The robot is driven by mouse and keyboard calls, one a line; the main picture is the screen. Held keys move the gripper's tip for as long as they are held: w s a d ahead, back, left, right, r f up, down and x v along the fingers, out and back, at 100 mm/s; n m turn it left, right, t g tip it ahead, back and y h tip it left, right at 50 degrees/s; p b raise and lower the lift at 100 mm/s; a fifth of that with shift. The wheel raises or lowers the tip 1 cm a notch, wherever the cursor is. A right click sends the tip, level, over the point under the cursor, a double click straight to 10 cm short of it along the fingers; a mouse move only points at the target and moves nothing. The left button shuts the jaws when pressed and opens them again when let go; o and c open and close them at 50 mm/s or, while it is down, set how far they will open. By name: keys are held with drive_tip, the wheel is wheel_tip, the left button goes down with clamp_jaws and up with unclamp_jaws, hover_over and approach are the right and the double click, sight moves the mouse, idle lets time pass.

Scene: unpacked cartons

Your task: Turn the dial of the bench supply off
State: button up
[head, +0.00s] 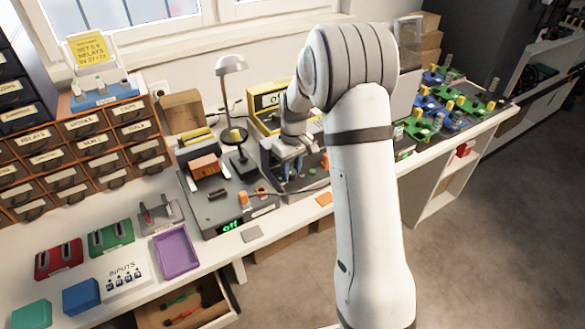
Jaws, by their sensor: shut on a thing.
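A low grey unit (222,192) that looks like the bench supply stands mid-bench, its front display (230,225) reading "off" in green. Small orange parts (243,198) show on its top, but I cannot tell whether one is the dial. My gripper (287,160) points down just right of the grey unit, over a dark item at the back of the bench. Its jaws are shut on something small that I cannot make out. My arm hides the bench to the right of it.
A lamp (231,66) and a yellow instrument (264,105) stand behind the gripper. Labelled drawers (85,140) fill the left. A purple tray (177,252) lies in front, above an open drawer (186,308). Green and blue boards (440,105) stand to the right.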

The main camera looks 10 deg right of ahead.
sight(293, 170)
drive_tip(key=shift+w+r+n, duration=0.15)
drive_tip(key=shift+n, duration=0.25)
drive_tip(key=o, duration=1)
drive_tip(key=shift+c, duration=0.2)
drive_tip(key=r, duration=0.7)
drive_tip(key=shift+d+r, duration=0.2)
drive_tip(key=shift+d, duration=0.05)
drive_tip(key=shift+r, duration=0.1)
